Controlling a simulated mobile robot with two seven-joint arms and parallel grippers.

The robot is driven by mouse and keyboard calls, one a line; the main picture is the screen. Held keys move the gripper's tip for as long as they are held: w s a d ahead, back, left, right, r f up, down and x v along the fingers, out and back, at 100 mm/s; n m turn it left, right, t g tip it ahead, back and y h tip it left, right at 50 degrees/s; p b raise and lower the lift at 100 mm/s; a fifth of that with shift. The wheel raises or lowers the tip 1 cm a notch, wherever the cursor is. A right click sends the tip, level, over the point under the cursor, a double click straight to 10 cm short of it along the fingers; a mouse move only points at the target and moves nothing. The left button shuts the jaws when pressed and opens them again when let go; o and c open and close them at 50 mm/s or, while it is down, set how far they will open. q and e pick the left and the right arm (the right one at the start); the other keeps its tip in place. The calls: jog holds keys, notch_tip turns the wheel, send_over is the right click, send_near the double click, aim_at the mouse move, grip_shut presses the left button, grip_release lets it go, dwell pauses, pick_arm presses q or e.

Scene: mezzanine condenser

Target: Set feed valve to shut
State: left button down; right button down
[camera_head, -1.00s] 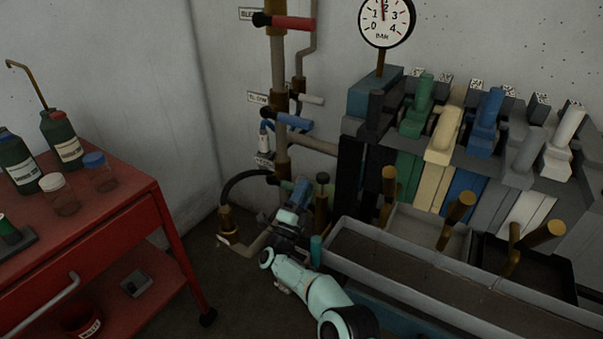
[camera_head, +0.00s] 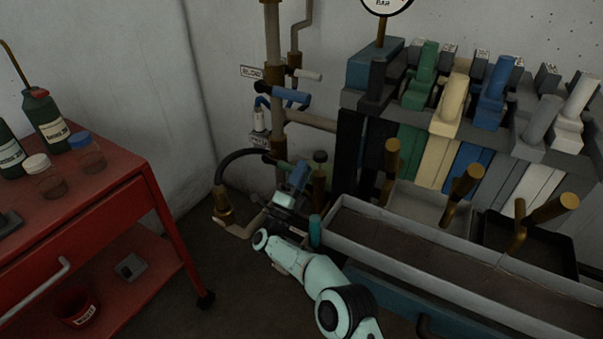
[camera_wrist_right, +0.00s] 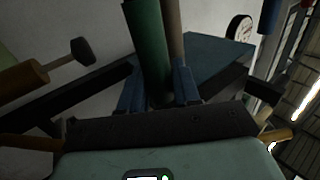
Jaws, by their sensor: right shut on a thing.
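The valve with a green handle (camera_head: 279,164) is low on the vertical pipe, below a small white label (camera_head: 258,140) that is too small to read surely. My right gripper (camera_head: 297,178) is at this handle, and its blue fingers partly hide it. In the right wrist view the green handle (camera_wrist_right: 148,45) stands between the two blue fingers of my right gripper (camera_wrist_right: 158,88), which is shut on it. The valve body is mostly hidden behind the gripper. My left gripper is not in view.
A blue lever (camera_head: 290,95) sits higher on the same pipe. A black hose (camera_head: 235,158) and brass fitting (camera_head: 222,201) are left of the gripper. A long grey trough (camera_head: 420,240) is close on the right. A red cart (camera_head: 90,215) stands at left.

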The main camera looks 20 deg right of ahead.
jog(key=shift+f, duration=0.3)
jog(key=c, duration=1.2)
grip_release()
jog(key=shift+o, duration=1.3)
jog(key=shift+r, duration=0.1)
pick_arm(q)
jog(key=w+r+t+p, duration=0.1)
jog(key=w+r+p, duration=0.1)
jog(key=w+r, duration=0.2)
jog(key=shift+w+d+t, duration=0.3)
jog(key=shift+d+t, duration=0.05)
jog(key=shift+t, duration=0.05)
pick_arm(e)
jog(key=v, duration=1.3)
jog(key=shift+s+a, duration=0.15)
jog(key=shift+s, duration=0.05)
